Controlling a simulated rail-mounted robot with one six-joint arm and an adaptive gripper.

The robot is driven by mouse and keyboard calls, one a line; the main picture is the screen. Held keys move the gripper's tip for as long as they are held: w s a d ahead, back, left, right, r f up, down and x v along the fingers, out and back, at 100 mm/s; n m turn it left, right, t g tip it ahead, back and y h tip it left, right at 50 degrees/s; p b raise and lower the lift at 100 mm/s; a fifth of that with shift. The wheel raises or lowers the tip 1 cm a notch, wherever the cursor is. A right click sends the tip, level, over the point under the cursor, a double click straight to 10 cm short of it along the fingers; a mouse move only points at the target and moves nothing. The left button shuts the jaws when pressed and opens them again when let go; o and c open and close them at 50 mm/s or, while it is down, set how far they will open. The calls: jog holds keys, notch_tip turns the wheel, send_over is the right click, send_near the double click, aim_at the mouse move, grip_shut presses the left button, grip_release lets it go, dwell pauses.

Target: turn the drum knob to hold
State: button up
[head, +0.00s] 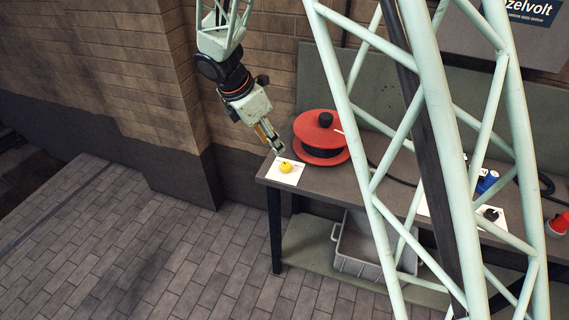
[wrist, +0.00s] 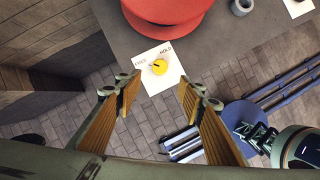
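The yellow drum knob (head: 286,168) sits on a white plate (head: 297,173) at the near left corner of the workbench. In the wrist view the yellow knob (wrist: 159,68) lies beyond my fingertips, roughly centred between them. The white plate there (wrist: 172,82) reads FREE at the left and HOLD at the right. A small dark mark shows on the knob; I cannot tell exactly where it points. My gripper (head: 276,146) is above the bench corner, close to the knob. In the wrist view my gripper (wrist: 158,90) is open and empty, its wooden-faced fingers apart and not touching the knob.
A red cable drum (head: 318,131) stands on the workbench (head: 375,178) just behind the plate. Further right are a blue item (head: 487,182) and a red item (head: 558,224). A grey crate (head: 356,247) sits on the lower shelf. The paved floor at the left is clear.

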aim_at(286, 165)
jog(key=shift+d+f, duration=0.1)
jog(key=shift+f, duration=0.05)
jog(key=shift+b+x, duration=1.05)
jog(key=shift+x, duration=5.7)
jog(key=shift+w, duration=0.1)
jog(key=c, duration=0.8)
jog(key=shift+c, duration=0.2)
